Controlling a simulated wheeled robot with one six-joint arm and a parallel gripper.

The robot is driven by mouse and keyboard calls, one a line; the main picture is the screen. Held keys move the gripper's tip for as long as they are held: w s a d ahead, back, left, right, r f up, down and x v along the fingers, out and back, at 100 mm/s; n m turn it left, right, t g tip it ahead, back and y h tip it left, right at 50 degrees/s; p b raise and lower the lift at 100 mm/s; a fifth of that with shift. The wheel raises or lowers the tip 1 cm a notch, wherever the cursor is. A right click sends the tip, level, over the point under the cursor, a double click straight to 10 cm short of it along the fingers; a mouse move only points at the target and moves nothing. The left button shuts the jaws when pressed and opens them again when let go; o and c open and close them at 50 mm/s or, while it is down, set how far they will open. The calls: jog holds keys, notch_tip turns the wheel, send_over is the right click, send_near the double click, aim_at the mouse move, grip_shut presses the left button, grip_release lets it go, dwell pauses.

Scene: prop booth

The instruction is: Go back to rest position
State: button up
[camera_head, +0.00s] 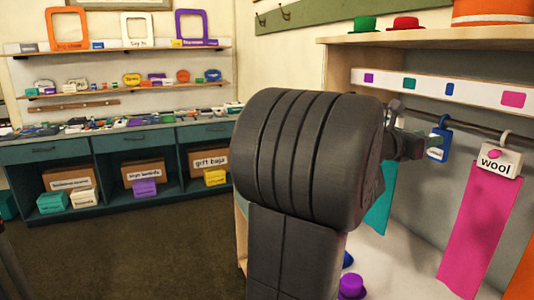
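My gripper (412,146) is partly in view right of centre, just past the thick dark joint of my own arm. It is near the hanging rail, close to a blue tag (438,146) hooked on the rail. My arm hides much of the gripper, so its finger opening and anything held cannot be made out. I cannot tell whether it touches the blue tag.
On the right is a booth with a rail (460,126), a pink strip (478,228) under a "wool" tag (497,160), and a teal strip (381,200). A purple hat (351,287) sits low. A teal cabinet (125,150) stands at the back left. The carpet (150,255) before it is clear.

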jog(key=shift+w+d+p, duration=0.35)
jog(key=shift+w, duration=0.4)
